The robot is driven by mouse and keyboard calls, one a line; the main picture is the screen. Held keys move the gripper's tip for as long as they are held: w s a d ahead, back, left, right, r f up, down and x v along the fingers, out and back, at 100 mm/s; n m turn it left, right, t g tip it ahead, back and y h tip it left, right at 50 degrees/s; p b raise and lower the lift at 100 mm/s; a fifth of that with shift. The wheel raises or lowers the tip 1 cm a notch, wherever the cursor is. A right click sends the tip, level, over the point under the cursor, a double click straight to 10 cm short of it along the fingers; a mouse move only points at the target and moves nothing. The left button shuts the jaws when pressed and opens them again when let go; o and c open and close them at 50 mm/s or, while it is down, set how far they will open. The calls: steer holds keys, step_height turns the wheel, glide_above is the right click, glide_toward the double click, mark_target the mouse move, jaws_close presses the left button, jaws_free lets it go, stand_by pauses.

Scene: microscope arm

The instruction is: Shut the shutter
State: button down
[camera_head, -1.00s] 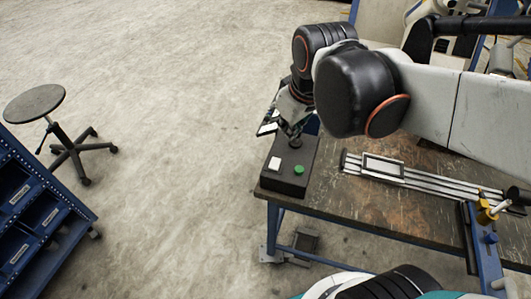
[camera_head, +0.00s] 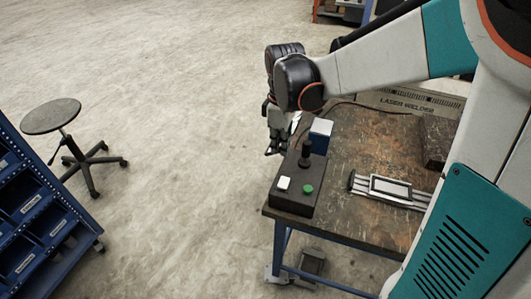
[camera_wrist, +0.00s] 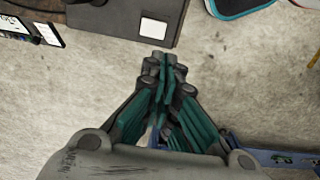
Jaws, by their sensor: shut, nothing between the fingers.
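A dark control box (camera_head: 281,200) sits on the near left corner of the workbench. On its top are a white square button (camera_head: 284,183), a green round button (camera_head: 308,189) and an upright black knobbed stick (camera_head: 306,152). I cannot tell which part is the shutter. My gripper (camera_head: 274,148) is shut and empty, beyond the box and left of the bench edge, over the floor. In the wrist view my gripper (camera_wrist: 163,62) points toward the box (camera_wrist: 112,22), and the white button (camera_wrist: 153,28) shows just past the fingertips. The green button does not show there.
The workbench (camera_head: 345,222) carries a blue and white box (camera_head: 321,135) behind the stick, a slide rail with a framed plate (camera_head: 390,187), and a machine marked LASER WELDER (camera_head: 405,103). A stool (camera_head: 52,116) and blue drawer rack (camera_head: 40,215) stand left. Floor between is clear.

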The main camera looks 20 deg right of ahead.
mark_target(278, 184)
stand_by(0.3)
step_height(278, 184, down, 14)
steer(key=b, duration=0.5)
stand_by(0.3)
steer(key=shift+s+a+f+t+h+b, duration=0.2)
steer(key=shift+f+t+h+b, duration=0.1)
steer(key=shift+f+t+b, duration=0.2)
steer(key=shift+r, duration=0.2)
steer(key=shift+w+d, duration=0.1)
steer(key=shift+d, duration=0.05)
steer(key=shift+w+d+r, duration=0.3)
steer(key=shift+w+d, duration=0.1)
steer(key=shift+w, duration=0.2)
